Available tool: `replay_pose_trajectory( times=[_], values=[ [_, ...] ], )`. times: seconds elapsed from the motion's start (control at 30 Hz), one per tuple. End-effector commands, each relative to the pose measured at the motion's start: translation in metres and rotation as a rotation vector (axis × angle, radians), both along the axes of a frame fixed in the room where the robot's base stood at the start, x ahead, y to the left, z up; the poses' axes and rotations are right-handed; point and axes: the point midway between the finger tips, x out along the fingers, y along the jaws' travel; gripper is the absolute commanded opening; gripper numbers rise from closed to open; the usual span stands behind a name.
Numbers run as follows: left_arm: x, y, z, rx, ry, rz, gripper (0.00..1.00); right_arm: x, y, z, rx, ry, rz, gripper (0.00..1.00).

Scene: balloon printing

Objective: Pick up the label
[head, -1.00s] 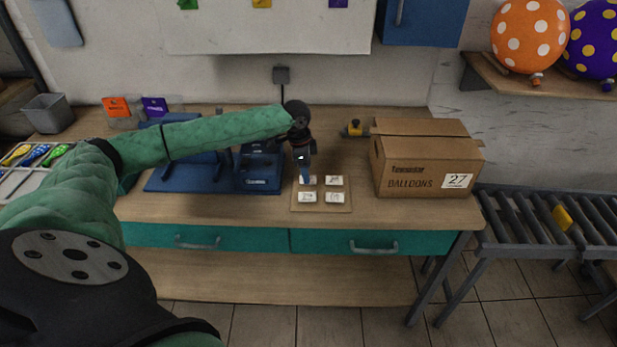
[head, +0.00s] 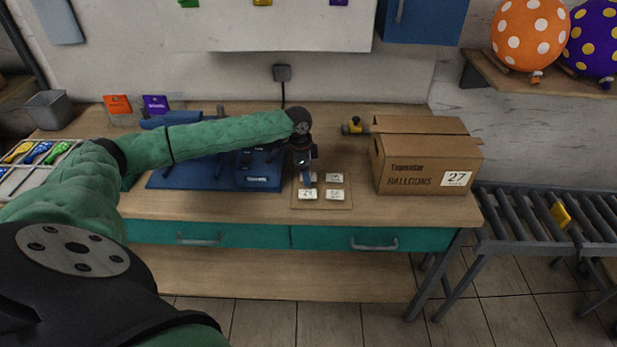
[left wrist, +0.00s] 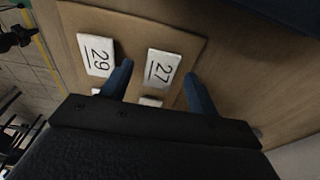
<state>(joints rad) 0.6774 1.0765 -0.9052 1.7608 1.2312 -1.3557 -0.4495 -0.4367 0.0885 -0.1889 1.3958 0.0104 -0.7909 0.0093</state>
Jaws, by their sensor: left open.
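Several small white labels lie on a tan board (head: 343,204) on the workbench. In the head view, a front-left label (head: 308,194), a front-right label (head: 335,195) and a back-right label (head: 334,178) show. My left gripper (head: 307,183) is over the left side of the board and covers the back-left spot. In the left wrist view, my left gripper (left wrist: 158,70) is open, with a label marked 27 (left wrist: 163,69) between its blue fingertips in the picture. A label marked 29 (left wrist: 97,55) lies beside it. Contact cannot be told. My right gripper is out of view.
A cardboard box (head: 410,168) marked 27 stands right of the board. A blue fixture (head: 190,175) is left of it. A small yellow and black item (head: 352,126) lies behind. A roller conveyor (head: 540,222) stands at the right. The bench between board and box is clear.

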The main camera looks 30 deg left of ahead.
Motion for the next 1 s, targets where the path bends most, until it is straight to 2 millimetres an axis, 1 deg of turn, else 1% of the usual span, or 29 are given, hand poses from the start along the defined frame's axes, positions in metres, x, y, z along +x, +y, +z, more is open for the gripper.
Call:
replay_pose_trajectory(
  times=[0.3,0.6,0.63,0.77,0.8,0.87,1.0],
  values=[
    [0.0000,-0.0002,-0.0018,0.000,0.000,0.000,0.60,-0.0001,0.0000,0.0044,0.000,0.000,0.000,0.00],
    [0.0000,-0.0002,-0.0028,0.000,0.000,0.000,0.60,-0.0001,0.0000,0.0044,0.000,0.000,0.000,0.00],
    [0.0000,-0.0002,-0.0028,0.000,0.000,0.000,0.58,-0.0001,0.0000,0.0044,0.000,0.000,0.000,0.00],
    [0.0000,-0.0002,-0.0028,0.000,0.000,0.000,0.33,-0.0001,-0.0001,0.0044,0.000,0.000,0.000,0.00],
    [0.0000,-0.0002,-0.0028,0.000,0.000,0.000,0.25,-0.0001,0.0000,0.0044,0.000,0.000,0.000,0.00],
    [0.0000,-0.0002,-0.0028,0.000,0.000,0.000,0.13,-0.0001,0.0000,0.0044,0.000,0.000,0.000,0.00],
    [0.0000,-0.0002,-0.0028,0.000,0.000,0.000,0.12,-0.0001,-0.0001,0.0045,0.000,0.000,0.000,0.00]
  ],
)
